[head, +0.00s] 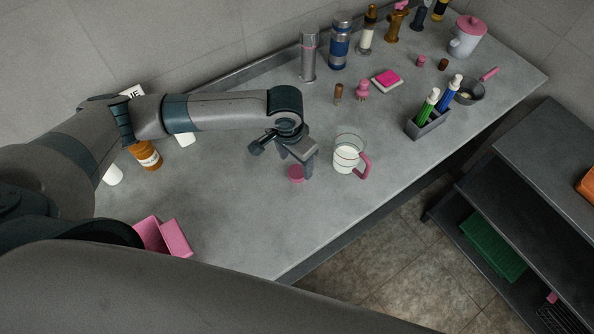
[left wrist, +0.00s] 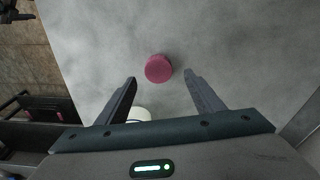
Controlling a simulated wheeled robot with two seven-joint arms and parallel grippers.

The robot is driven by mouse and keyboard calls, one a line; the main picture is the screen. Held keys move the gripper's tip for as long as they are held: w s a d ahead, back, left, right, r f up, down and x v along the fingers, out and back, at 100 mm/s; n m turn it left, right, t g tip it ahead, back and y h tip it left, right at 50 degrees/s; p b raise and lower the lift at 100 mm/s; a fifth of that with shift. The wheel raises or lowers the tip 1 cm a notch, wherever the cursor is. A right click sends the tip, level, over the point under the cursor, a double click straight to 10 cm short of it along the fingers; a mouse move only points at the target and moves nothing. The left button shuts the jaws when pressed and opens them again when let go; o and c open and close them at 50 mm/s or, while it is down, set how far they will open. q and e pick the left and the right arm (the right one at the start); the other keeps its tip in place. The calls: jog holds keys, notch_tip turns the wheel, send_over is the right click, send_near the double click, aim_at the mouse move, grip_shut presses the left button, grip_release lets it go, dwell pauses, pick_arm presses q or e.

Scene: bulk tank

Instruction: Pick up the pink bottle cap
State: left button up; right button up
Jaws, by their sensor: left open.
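The pink bottle cap (head: 296,174) lies on the grey counter, just beside the fingers of my left gripper in the head view. In the left wrist view the cap (left wrist: 158,69) is a round, dark pink disc a little beyond the fingertips and roughly centred between them. My left gripper (head: 308,172) is open and empty, pointing down at the counter; its two fingers show spread in the left wrist view (left wrist: 160,77). The gap between fingertips and counter is hard to judge. My right gripper is not in view.
An orange pill bottle (head: 146,155) and a pink container (head: 163,237) are at the left. Bottles line the back. The counter's front edge is near; the counter before the gripper is clear.

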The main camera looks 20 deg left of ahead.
aim_at(297, 172)
pick_arm(q)
jog(key=shift+d+f+p, duration=0.1)
jog(key=shift+f+p, duration=0.5)
jog(key=shift+f, duration=1.4)
jog(key=c, duration=1.1)
